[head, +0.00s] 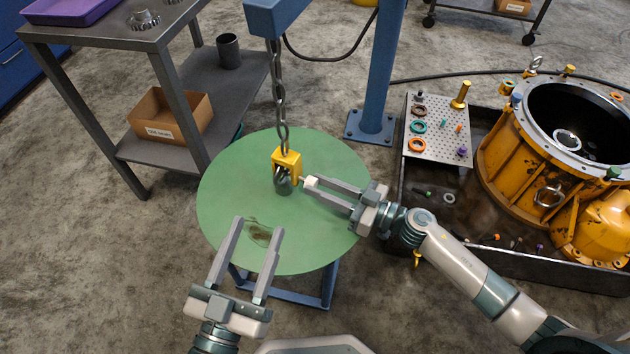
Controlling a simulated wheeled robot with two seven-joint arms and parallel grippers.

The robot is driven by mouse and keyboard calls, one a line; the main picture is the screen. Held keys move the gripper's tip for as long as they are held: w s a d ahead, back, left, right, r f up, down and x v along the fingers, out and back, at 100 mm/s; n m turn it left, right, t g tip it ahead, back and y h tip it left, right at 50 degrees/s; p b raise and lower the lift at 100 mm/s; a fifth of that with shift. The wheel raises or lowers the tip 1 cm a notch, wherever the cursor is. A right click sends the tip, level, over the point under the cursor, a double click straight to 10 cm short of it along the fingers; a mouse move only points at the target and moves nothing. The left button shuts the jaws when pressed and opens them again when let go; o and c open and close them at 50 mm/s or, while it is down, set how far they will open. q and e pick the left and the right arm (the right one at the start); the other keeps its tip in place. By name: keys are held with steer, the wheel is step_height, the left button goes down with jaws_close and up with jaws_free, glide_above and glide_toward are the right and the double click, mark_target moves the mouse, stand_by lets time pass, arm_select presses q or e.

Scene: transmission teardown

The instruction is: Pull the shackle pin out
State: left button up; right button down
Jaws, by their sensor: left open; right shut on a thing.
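A small dark grey part (283,185) is directly below and partly inside the shackle. My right gripper (311,184) reaches in from the right, its fingertips just right of the shackle. It is shut on the shackle pin, which is mostly hidden between the fingers. My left gripper (258,226) is open and empty over the front of the green table, below and left of the shackle.
A blue hoist post (376,70) stands behind the table. A grey cart (100,38) with a cardboard box (170,117) is at left. At right, a tray holds a perforated board (437,135) and a large orange housing (510,165). The table's left side is clear.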

steer(key=p+v, duration=0.1)
steer(key=v, duration=0.2)
steer(key=shift+d, duration=0.15)
steer(key=shift+d+p, duration=0.1)
steer(key=shift+p, duration=0.2)
steer(key=c, duration=1.4)
jaws_free()
arm_select(q)
step_height(320, 180, down, 6)
steer(key=g+y, duration=0.1)
steer(key=g, duration=0.2)
steer(key=shift+w+a+f+g, duration=0.25)
steer(key=shift+w+a+g, duration=0.1)
steer(key=shift+a+g, duration=0.1)
arm_select(e)
steer(key=shift+s+d, duration=0.15)
arm_select(q)
steer(key=f, duration=0.1)
steer(key=f+g, duration=0.1)
steer(key=a+f, duration=0.1)
steer(key=shift+s+g+y+p, duration=0.35)
steer(key=shift+y+p, duration=0.05)
arm_select(e)
steer(key=v, duration=1.7)
steer(key=shift+c, duration=0.3)
